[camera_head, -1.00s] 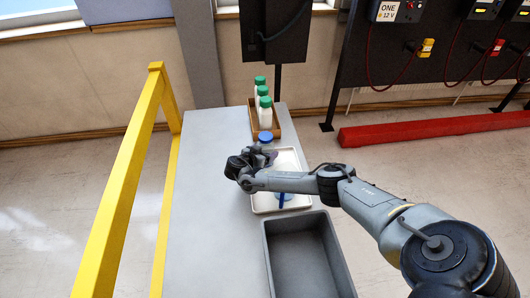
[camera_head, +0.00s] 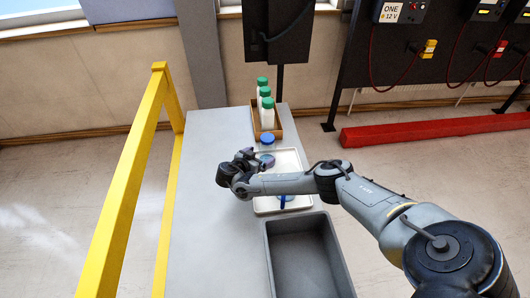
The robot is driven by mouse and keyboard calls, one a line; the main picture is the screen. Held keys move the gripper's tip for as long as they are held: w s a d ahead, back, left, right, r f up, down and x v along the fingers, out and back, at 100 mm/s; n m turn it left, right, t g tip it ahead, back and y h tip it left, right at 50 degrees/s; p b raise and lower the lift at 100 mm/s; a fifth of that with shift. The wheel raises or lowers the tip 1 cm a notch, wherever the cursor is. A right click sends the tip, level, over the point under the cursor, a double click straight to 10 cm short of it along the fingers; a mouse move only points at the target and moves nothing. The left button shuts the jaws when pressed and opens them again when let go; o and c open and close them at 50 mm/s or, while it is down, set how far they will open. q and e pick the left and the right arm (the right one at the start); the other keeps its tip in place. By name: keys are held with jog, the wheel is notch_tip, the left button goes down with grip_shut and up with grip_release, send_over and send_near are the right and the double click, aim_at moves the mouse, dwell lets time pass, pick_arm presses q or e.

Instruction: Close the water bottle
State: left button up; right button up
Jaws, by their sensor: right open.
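A round blue object (camera_head: 267,138), which looks like a cap or a capped top, sits at the back edge of the white tray (camera_head: 302,188). A teal and purplish round item (camera_head: 267,159) is in the tray just in front of it; it is too small to tell if it is the water bottle. Another blue piece (camera_head: 289,200) shows at the tray's front, partly behind my right arm. My right gripper (camera_head: 246,156) is open and empty, just left of the round item, over the tray's left edge. My left gripper is not in view.
A wooden crate (camera_head: 278,134) with several green-capped white bottles (camera_head: 267,113) stands behind the tray. An empty grey bin (camera_head: 306,262) is in front. The table's left side (camera_head: 205,225) is clear, and a yellow railing (camera_head: 130,190) runs beside it.

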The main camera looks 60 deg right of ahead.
jog(key=p+v, duration=0.1)
jog(key=v, duration=0.5)
jog(key=shift+a+r, duration=0.15)
jog(key=shift+a, duration=0.05)
